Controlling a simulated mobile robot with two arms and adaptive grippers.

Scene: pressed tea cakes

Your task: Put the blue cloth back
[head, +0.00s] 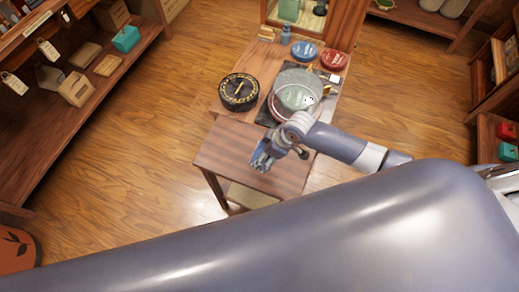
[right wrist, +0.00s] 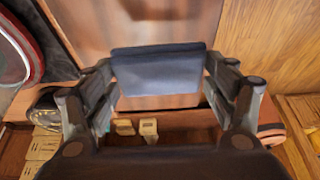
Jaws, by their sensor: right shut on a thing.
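The blue cloth (right wrist: 158,72) is a folded dark-blue piece between the fingers of my right gripper (head: 268,157) in the right wrist view. My right gripper is shut on it and holds it over the bare wooden front part of the small table (head: 232,150). In the head view only a bit of blue shows at the fingertips. I cannot tell whether the cloth touches the tabletop. My left gripper is not in view.
Shelves (head: 75,118) line the left. My large grey arm link covers the head view's bottom.

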